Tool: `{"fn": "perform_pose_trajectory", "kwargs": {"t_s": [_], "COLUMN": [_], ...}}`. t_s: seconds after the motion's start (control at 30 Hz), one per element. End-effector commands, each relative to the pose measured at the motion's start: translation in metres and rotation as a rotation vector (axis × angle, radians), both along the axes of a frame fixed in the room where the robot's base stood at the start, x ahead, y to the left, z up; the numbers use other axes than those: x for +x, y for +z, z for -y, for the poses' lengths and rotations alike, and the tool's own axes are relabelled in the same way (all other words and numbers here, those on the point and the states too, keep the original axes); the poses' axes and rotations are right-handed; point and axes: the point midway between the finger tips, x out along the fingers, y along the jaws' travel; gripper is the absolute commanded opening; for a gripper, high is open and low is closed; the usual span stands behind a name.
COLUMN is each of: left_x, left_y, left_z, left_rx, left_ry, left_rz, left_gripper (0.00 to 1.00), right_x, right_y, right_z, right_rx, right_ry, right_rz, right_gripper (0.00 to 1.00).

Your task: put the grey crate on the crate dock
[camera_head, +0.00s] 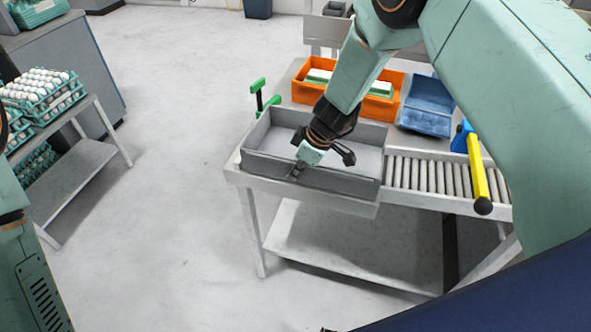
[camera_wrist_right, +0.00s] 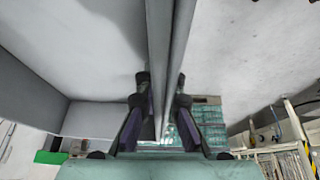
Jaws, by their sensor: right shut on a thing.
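The grey crate (camera_head: 265,168) sits at the left end of the table with the roller conveyor, and it looks empty inside. My right gripper (camera_head: 299,170) reaches down over the crate's near wall and is shut on it. In the right wrist view the crate's wall (camera_wrist_right: 160,60) runs between the two fingers (camera_wrist_right: 158,118). I cannot tell whether the crate rests on the surface or is slightly raised. The crate dock is not clearly identifiable; the surface under the crate is mostly hidden. My left gripper is out of view; only part of my left arm shows at the left edge.
The roller conveyor (camera_head: 430,175) lies right of the crate, with a yellow bar (camera_head: 478,172) across it. An orange crate (camera_head: 389,105) and a blue box (camera_head: 427,105) stand behind. A green post (camera_head: 259,92) is at the back left. Egg trays (camera_head: 40,92) stand on a left shelf.

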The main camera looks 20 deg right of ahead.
Motion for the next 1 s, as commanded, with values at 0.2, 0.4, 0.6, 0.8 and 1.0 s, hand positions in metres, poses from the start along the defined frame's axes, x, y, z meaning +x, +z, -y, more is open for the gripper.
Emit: {"fn": "perform_pose_trajectory", "kwargs": {"t_s": [0.2,0.4,0.6,0.8,1.0], "left_x": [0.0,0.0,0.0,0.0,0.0], "left_y": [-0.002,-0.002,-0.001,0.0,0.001], "left_z": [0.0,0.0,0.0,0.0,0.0], "left_rx": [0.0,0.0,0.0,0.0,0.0], "left_ry": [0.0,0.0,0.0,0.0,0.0], "left_rz": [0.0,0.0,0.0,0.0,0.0], "left_gripper": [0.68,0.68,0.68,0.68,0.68], "right_x": [0.0,0.0,0.0,-0.002,-0.012], "right_y": [-0.001,-0.001,-0.001,0.015,0.053], "right_z": [0.0,0.0,0.0,0.005,0.017], "right_rx": [0.001,0.001,0.001,0.001,0.002], "right_ry": [0.0,-0.001,-0.001,-0.003,-0.002], "right_rz": [-0.001,-0.001,-0.001,0.002,0.003], "right_gripper": [0.19,0.29,0.29,0.29,0.29]}}
